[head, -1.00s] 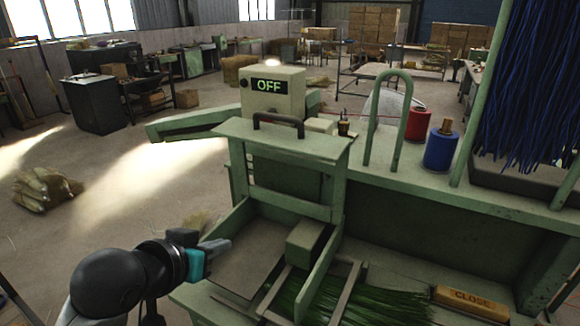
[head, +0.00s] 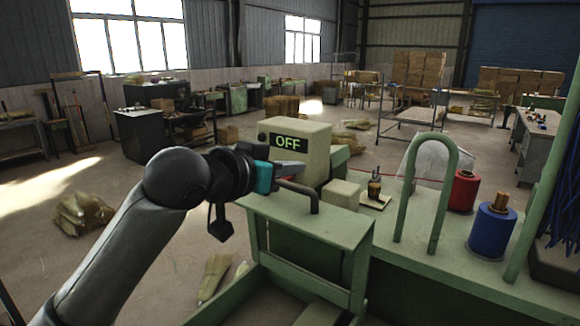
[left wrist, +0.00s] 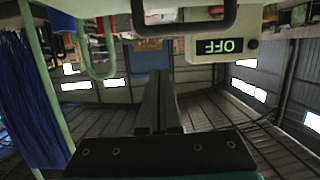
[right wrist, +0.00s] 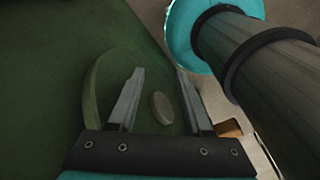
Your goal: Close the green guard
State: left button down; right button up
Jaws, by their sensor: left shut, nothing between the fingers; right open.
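My left gripper (head: 299,170) is shut and empty just above the handle's left end. In the left wrist view, the shut fingers (left wrist: 160,78) point toward the handle (left wrist: 186,28), with a visible gap between them. My right gripper (right wrist: 159,72) is open and empty in the right wrist view, in front of a dark green surface. The right gripper is not in the head view.
A control box (head: 295,148) reading OFF stands behind the guard. A green hoop (head: 428,190), a red spool (head: 463,190) and a blue spool (head: 493,228) stand on the bench to the right. Blue bristles hang at the far right. Open floor lies to the left.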

aim_at(302, 190)
pick_arm(q)
jog(key=p+x, duration=0.1)
jog(key=x, duration=0.6)
jog(key=shift+w+d+p, duration=0.15)
jog(key=shift+w+p, duration=0.05)
jog(key=shift+p, duration=0.1)
jog(key=shift+s+a+f+p, duration=0.4)
jog(key=shift+s+a+f, duration=0.5)
jog(key=shift+s, duration=0.2)
jog(key=shift+s+a+f, duration=0.15)
jog(key=shift+s, duration=0.05)
jog(key=shift+s+f, duration=0.1)
jog(key=shift+f, duration=0.05)
jog(key=shift+f, duration=0.1)
